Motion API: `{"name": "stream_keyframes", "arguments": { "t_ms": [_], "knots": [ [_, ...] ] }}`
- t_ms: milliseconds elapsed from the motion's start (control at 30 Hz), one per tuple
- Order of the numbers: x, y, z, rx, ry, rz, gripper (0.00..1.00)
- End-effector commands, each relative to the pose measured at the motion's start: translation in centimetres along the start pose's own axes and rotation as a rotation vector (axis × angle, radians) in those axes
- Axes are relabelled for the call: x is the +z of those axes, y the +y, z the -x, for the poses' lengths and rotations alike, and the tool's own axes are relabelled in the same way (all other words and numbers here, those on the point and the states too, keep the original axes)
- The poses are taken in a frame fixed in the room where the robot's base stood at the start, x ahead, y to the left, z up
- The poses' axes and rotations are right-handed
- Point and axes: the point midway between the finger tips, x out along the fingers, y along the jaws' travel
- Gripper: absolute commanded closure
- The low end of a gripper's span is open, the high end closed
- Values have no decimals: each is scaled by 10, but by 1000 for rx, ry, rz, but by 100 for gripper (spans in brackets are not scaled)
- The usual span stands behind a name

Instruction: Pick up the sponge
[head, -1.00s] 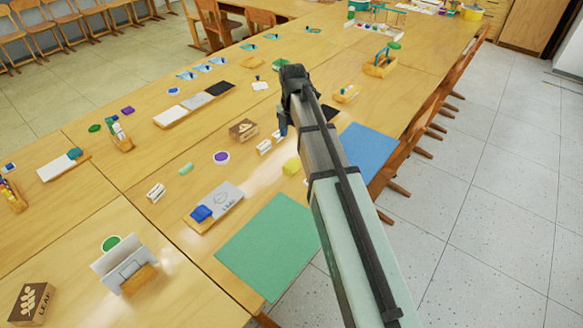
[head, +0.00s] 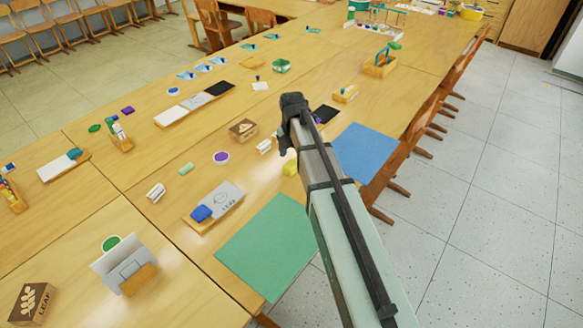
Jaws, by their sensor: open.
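A small yellow block (head: 290,167), which looks like the sponge, lies on the wooden table just left of my arm. Its right side is partly hidden by the arm. My gripper (head: 284,143) is open and hangs above the table just beyond the yellow block, apart from it in the picture. Its fingers are small and seen from behind, with nothing visible between them.
A wooden leaf stamp block (head: 243,129), a purple-topped round pot (head: 221,157) and white pieces (head: 265,146) stand near the gripper. A green mat (head: 268,245) and blue mat (head: 365,152) lie on the table's right side. Chairs (head: 428,115) line the right edge.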

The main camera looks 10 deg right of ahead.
Motion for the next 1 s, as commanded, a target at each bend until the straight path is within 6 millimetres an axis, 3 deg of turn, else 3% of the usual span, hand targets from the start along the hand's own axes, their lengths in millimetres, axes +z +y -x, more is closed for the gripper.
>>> {"name": "stream_keyframes", "arguments": {
  "t_ms": [167, 500, 800, 1000],
  "knots": [
    [1, 2, -8, 0, 0, 0, 28],
    [2, 5, -47, -1, 1, 0, 28],
    [2, 5, -52, 1, 0, 0, 28],
    [2, 5, -52, 0, 0, 0, 47]
  ]
}}
